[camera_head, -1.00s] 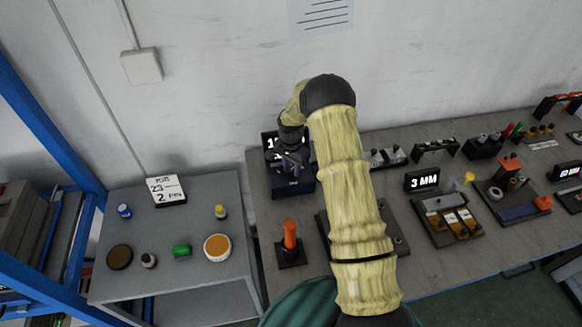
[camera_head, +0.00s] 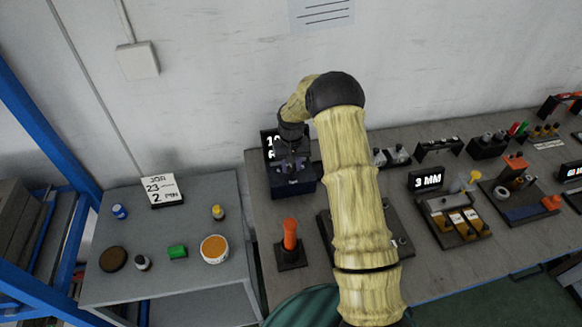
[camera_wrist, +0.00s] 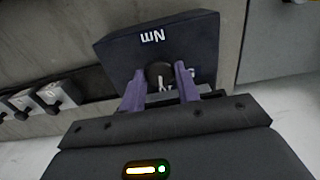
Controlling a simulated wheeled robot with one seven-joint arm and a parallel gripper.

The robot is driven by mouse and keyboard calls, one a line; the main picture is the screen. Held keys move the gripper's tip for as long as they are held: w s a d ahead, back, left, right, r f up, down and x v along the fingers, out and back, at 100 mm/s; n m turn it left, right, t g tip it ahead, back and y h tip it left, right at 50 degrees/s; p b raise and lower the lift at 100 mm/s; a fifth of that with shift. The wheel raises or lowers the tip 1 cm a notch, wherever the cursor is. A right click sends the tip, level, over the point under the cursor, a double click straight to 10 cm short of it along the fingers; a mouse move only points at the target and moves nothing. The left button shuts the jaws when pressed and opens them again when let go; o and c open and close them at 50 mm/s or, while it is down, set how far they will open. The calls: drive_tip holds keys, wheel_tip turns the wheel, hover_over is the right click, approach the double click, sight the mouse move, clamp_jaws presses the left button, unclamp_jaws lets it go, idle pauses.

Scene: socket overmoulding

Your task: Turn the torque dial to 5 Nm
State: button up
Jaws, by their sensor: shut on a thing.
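The torque dial (camera_wrist: 158,72) is a small dark round knob with a pale mark, on a dark box (camera_wrist: 205,38) lettered "Nm" that appears upside down in the wrist view. My gripper (camera_wrist: 160,82) has its two purple fingers on either side of the dial and is shut on it. In the head view the box (camera_head: 292,190) stands at the left end of the bench, and my gripper (camera_head: 291,163) reaches down to it from above. A display (camera_head: 269,146) behind it is partly hidden by my gripper; "10" seems to show. The dial's pointer setting is not readable.
An orange-handled tool (camera_head: 290,234) stands in a dark base in front of the box. A grey side table (camera_head: 200,195) at left holds a job card (camera_head: 161,190) and several small containers. Fixtures and a "3 MM" display (camera_head: 426,179) lie to the right. The wall is close behind.

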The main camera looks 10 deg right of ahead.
sight(291, 168)
drive_tip(key=n, duration=0.3)
drive_tip(key=shift+n+b, duration=0.3)
drive_tip(key=shift+n, duration=0.1)
drive_tip(key=n, duration=0.3)
drive_tip(key=shift+r+n, duration=0.1)
drive_tip(key=shift+n, duration=0.2)
drive_tip(key=n, duration=0.6)
drive_tip(key=shift+w, duration=0.1)
drive_tip(key=o, duration=1)
drive_tip(key=shift+r, duration=0.1)
wheel_tip(291, 168, up, 17)
drive_tip(key=b, duration=0.2)
drive_tip(key=shift+b, duration=0.3)
